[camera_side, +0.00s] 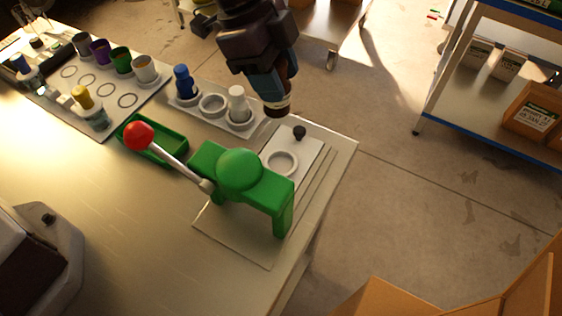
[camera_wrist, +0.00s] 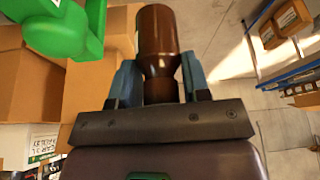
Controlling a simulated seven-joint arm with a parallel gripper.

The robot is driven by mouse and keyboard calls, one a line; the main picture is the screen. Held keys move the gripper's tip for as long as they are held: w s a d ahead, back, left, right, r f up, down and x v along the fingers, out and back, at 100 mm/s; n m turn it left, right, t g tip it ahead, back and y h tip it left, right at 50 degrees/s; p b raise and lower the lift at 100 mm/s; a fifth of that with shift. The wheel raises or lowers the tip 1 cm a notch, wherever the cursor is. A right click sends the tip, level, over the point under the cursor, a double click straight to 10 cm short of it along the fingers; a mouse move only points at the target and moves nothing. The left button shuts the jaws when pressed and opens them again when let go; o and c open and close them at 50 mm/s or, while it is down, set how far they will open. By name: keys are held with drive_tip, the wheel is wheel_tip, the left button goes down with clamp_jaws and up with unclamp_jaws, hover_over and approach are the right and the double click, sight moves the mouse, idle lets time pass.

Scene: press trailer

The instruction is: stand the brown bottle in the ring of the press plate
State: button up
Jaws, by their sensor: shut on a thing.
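My gripper (camera_wrist: 160,85) is shut on the brown bottle (camera_wrist: 157,32), one finger on each side of its narrower part in the wrist view. In the side view the brown bottle (camera_side: 277,105) hangs below my gripper, mostly hidden by it, in the air above the bench near the press. The press plate (camera_side: 301,147) is a pale slide with a white ring (camera_side: 283,162) and a dark knob. The ring is empty. The green press (camera_side: 240,175) with a red-balled lever stands in front of the plate. Part of the green press (camera_wrist: 65,30) also shows in the wrist view.
A rack (camera_side: 212,120) holding a blue and a white bottle, with an empty ring between them, stands left of my gripper. A green tray (camera_side: 165,150) lies beside the press. Several coloured cups stand on a marked board (camera_side: 100,125). The bench's right edge is close to the plate.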

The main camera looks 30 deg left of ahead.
drive_tip(key=shift+s+d+f+m+g, duration=0.3)
drive_tip(key=shift+d+m, duration=0.25)
drive_tip(key=shift+m, duration=0.15)
hover_over(281, 165)
wheel_tip(281, 165, down, 9)
drive_tip(key=shift+d+f, duration=0.1)
drive_tip(key=shift+f, duration=2.25)
drive_tip(key=shift+f, duration=0.1)
drive_tip(key=o, duration=1)
drive_tip(key=shift+v, duration=6.1)
